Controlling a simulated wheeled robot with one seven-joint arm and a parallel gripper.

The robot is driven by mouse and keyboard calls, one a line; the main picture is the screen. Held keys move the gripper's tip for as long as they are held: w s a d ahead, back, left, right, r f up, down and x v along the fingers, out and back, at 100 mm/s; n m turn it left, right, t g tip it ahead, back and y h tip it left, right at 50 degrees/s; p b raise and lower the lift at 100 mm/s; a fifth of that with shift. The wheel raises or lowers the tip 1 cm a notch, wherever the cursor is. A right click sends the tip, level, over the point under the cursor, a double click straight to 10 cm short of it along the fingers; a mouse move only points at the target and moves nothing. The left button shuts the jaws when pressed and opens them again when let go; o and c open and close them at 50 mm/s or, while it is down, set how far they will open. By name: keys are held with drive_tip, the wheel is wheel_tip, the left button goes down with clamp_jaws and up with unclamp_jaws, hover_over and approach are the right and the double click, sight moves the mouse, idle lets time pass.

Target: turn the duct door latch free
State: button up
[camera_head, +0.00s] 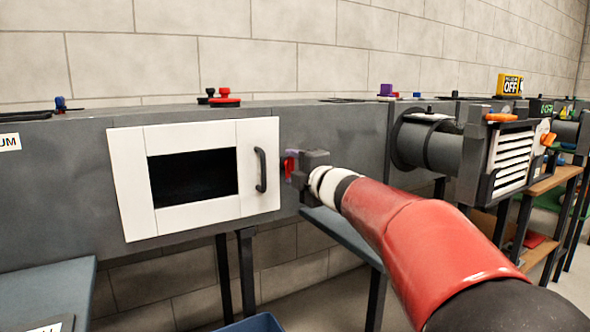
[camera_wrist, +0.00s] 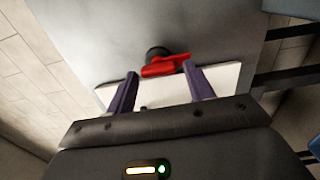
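The white duct door (camera_head: 180,215) lies flat against the grey duct, with a dark window and a black handle (camera_head: 261,170) on its right side. The red latch (camera_head: 288,166) sits just right of the door's edge, partly hidden by my gripper (camera_head: 296,168). In the wrist view the red latch (camera_wrist: 165,66) lies crosswise on a dark round base, just beyond and between my fingertips. My gripper's (camera_wrist: 160,72) two purple fingers are apart, with nothing held between them. I cannot tell whether a fingertip touches the latch. The white door edge (camera_wrist: 222,78) shows behind the fingers.
The grey duct (camera_head: 345,135) runs across the view, with red knobs (camera_head: 222,98) on top. A round duct pipe (camera_head: 440,150) and a louvred vent (camera_head: 511,158) stand to the right. A blue bin (camera_head: 252,324) and a grey table (camera_head: 45,295) are below the door.

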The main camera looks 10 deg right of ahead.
drive_tip(key=shift+o, duration=0.6)
drive_tip(key=v, duration=0.8)
drive_tip(key=shift+r, duration=0.1)
